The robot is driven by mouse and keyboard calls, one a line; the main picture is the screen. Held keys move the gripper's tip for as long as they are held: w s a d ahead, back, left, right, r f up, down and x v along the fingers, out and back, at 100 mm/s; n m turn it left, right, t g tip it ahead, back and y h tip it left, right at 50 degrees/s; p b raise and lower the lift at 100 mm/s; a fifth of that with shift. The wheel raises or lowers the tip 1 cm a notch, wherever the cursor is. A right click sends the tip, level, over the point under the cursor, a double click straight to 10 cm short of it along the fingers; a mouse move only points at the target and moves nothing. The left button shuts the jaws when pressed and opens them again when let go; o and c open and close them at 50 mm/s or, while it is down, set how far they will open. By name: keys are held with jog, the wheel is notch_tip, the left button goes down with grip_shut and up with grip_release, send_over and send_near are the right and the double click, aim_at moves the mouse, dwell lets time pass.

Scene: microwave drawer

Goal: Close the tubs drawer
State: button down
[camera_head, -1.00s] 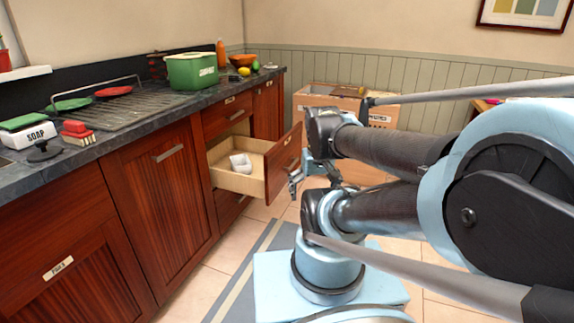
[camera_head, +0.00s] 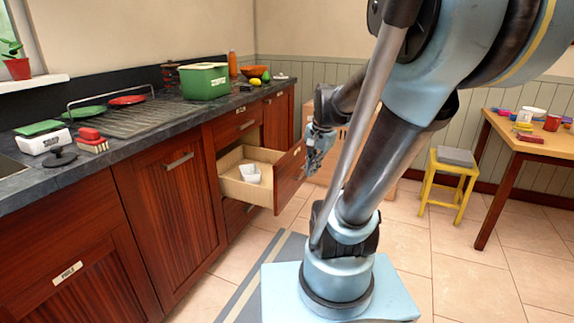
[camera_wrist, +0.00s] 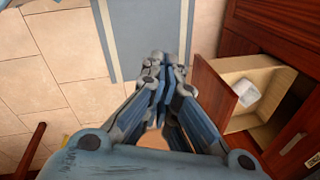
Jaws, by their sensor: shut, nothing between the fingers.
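The tubs drawer (camera_head: 233,184) stands pulled out from the wooden counter front in the head view. Its front panel (camera_head: 287,178) is red-brown wood and its inside is pale wood. White tubs (camera_head: 250,173) lie inside; a white tub also shows in the wrist view (camera_wrist: 245,93). My gripper (camera_head: 317,148) is at the right of the drawer front, on its outer side. In the wrist view my gripper (camera_wrist: 163,62) is shut and empty, with its fingertips left of the drawer front (camera_wrist: 213,90). A gap shows between them in that view.
The dark countertop (camera_head: 150,130) holds a green bin (camera_head: 205,82), a dish rack and a soap box. A cardboard box (camera_head: 325,105) stands behind my arm. A yellow stool (camera_head: 450,180) and a wooden table (camera_head: 540,148) stand at right. Tiled floor is clear between.

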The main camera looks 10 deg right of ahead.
jog(key=w+d+f+m+y, duration=0.1)
jog(key=w+f+m+y, duration=0.1)
jog(key=w+m, duration=1.7)
jog(key=w+a+f+n, duration=0.4)
jog(key=w+a+f, duration=0.2)
jog(key=w+f, duration=0.2)
jog(key=shift+a+f, duration=0.2)
jog(key=shift+f, duration=0.35)
